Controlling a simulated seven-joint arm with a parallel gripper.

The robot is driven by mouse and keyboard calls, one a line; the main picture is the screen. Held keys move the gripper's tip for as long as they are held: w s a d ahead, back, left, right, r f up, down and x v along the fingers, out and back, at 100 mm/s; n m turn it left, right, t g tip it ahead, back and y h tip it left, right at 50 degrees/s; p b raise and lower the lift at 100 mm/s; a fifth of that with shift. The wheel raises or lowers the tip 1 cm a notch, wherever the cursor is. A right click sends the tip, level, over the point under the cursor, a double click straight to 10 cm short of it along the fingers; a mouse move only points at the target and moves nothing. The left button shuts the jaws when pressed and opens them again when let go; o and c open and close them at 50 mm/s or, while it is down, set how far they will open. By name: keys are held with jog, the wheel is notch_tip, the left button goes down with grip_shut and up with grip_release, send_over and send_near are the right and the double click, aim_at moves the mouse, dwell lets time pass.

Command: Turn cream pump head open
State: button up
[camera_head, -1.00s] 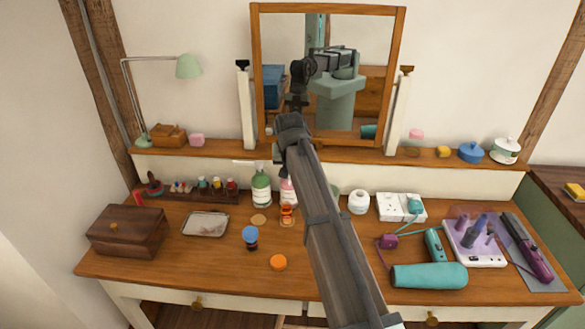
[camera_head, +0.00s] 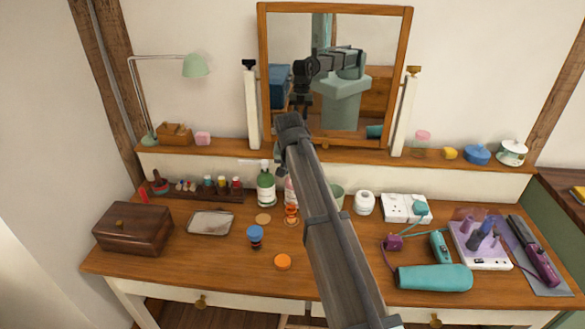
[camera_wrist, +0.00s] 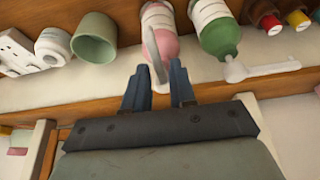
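A pink cream bottle (camera_wrist: 165,44) with a pale label stands upside down in the wrist view. Its long pale nozzle (camera_wrist: 155,55) crosses in front of the pink bottle and runs down between my fingers. In the head view the pink bottle (camera_head: 290,190) is mostly hidden behind my arm. In the head view my gripper is dark and small, above the bottle.
A green bottle (camera_head: 266,188) with a white pump, its nozzle pointing left, stands close beside the pink one. A green cup (camera_wrist: 94,40) and a white jar (camera_head: 364,203) stand on the other side. The shelf and mirror (camera_head: 335,75) are behind. Table front centre is mostly clear.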

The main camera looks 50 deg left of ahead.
jog(key=shift+o, duration=0.8)
jog(key=v, duration=1.4)
jog(key=shift+f, duration=0.15)
